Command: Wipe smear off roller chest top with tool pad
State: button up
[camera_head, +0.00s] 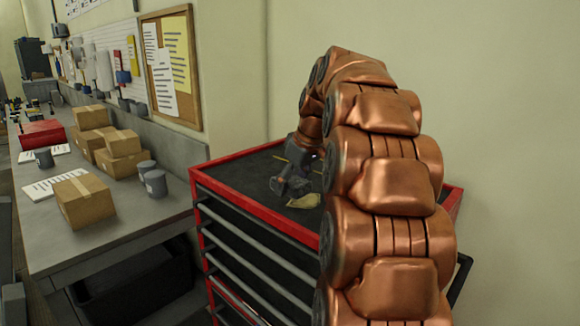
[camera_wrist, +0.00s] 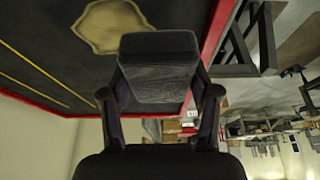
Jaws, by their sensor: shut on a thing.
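The red-rimmed roller chest (camera_head: 258,211) has a dark top. A tan, irregular smear (camera_head: 304,201) lies on that top near the front edge, and also shows in the wrist view (camera_wrist: 118,26). My gripper (camera_head: 291,180) is over the chest top, just left of and behind the smear in the head view. In the wrist view, its fingers (camera_wrist: 160,97) are shut on the dark grey block-like tool pad (camera_wrist: 158,67). The pad appears beside the smear, overlapping its edge in that view. I cannot tell whether the pad touches the top.
Thin yellow lines (camera_wrist: 32,63) run across the chest top. A workbench (camera_head: 115,211) at left carries several cardboard boxes (camera_head: 84,199), grey cylinders (camera_head: 155,183) and a red box (camera_head: 43,133). A wall stands behind the chest. My arm hides the chest's right part.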

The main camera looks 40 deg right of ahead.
aim_at(292, 180)
jog(key=shift+r+p, duration=0.5)
jog(key=shift+r, duration=1.3)
jog(key=shift+w+f+b, duration=0.1)
jog(key=shift+b, duration=0.25)
jog(key=shift+s+b, duration=0.2)
jog(key=shift+b, duration=0.1)
